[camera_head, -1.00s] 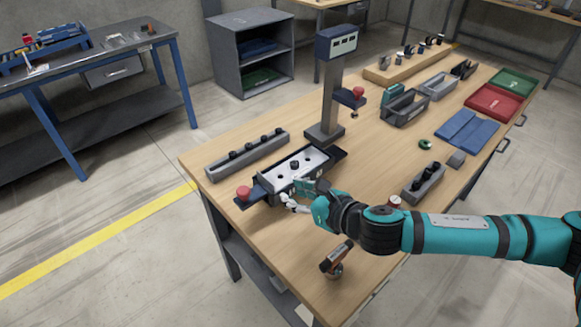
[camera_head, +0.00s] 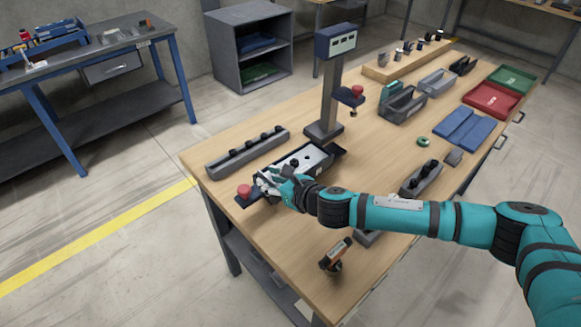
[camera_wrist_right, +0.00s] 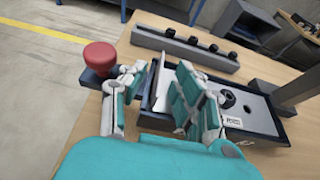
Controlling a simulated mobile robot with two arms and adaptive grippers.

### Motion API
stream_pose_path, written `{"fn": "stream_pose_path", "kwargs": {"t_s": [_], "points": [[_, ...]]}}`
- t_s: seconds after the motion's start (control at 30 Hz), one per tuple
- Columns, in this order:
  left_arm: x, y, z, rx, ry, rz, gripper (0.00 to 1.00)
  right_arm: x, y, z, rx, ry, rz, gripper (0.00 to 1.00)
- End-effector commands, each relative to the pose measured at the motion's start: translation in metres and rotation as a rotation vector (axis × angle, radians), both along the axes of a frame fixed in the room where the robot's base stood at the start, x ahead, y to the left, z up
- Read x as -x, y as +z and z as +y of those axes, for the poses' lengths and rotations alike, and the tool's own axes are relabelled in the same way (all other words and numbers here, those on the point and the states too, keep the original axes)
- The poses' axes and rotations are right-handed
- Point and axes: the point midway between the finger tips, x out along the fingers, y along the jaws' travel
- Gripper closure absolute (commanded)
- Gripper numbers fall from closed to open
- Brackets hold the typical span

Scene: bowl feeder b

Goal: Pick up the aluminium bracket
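My right gripper (camera_head: 268,183) is over the left end of a dark fixture holding a pale plate (camera_head: 312,158) with black knobs. In the right wrist view, its teal and white fingers (camera_wrist_right: 155,92) are spread apart. A pale silver metal piece (camera_wrist_right: 163,84), which looks like the aluminium bracket, shows between them at the fixture's near end. The right-hand fingers hide part of it, and I cannot tell whether they touch it. In the head view, the hand covers this piece. My left gripper is not in view.
A red button (camera_head: 244,191) stands close beside the gripper; it also shows in the right wrist view (camera_wrist_right: 100,56). A grey rail with black knobs (camera_head: 247,153) lies behind. A post with a display (camera_head: 334,85) stands beyond the fixture. A scanner-like tool (camera_head: 336,255) is at the front edge.

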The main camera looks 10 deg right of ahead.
Motion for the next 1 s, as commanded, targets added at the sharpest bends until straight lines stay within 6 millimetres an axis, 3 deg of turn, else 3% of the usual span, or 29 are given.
{"fn": "stream_pose_path", "kwargs": {"t_s": [0.03,0.27,0.77,1.0], "points": [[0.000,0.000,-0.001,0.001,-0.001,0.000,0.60,0.000,0.000,0.000,0.000,0.000,0.000,0.69],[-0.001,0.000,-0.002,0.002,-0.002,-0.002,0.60,0.000,0.000,0.000,0.000,0.000,0.000,0.99],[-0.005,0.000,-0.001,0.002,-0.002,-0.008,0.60,0.000,0.002,0.000,0.000,0.000,-0.002,1.00],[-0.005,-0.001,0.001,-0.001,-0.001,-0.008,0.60,0.000,0.012,0.000,-0.001,0.001,-0.004,1.00]]}}
